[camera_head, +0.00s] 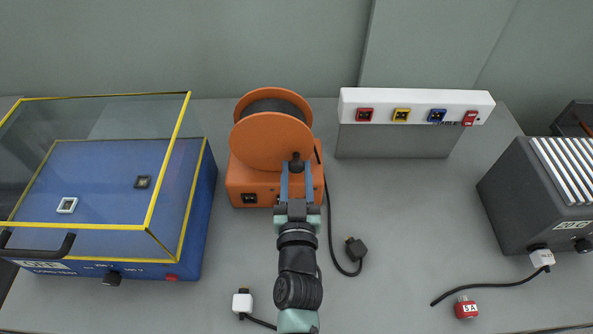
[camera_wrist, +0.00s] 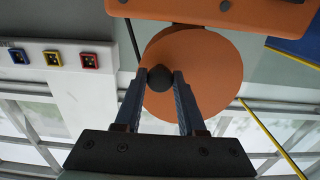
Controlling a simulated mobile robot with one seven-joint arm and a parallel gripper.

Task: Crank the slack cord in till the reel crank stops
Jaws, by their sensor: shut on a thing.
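The orange cord reel (camera_head: 262,135) stands on the grey table, left of the middle in the head view. Its round orange disc (camera_wrist: 200,80) fills the middle of the wrist view. The black crank knob (camera_wrist: 160,77) sits at the disc's edge, between my fingertips. My gripper (camera_head: 296,168) is shut on this knob at the lower right of the disc in the head view. A black cord (camera_head: 331,225) runs from the reel's right side and lies loosely curved on the table, ending in a black plug (camera_head: 356,247). The crank's arm is mostly hidden behind the gripper.
A blue box with a yellow-edged clear cover (camera_head: 193,215) stands left. A white socket strip (camera_head: 415,97) with red, yellow and blue sockets stands behind right. A dark ribbed unit (camera_head: 520,200) is far right. A white plug (camera_head: 242,302) and a red 5A plug (camera_head: 466,309) lie in front.

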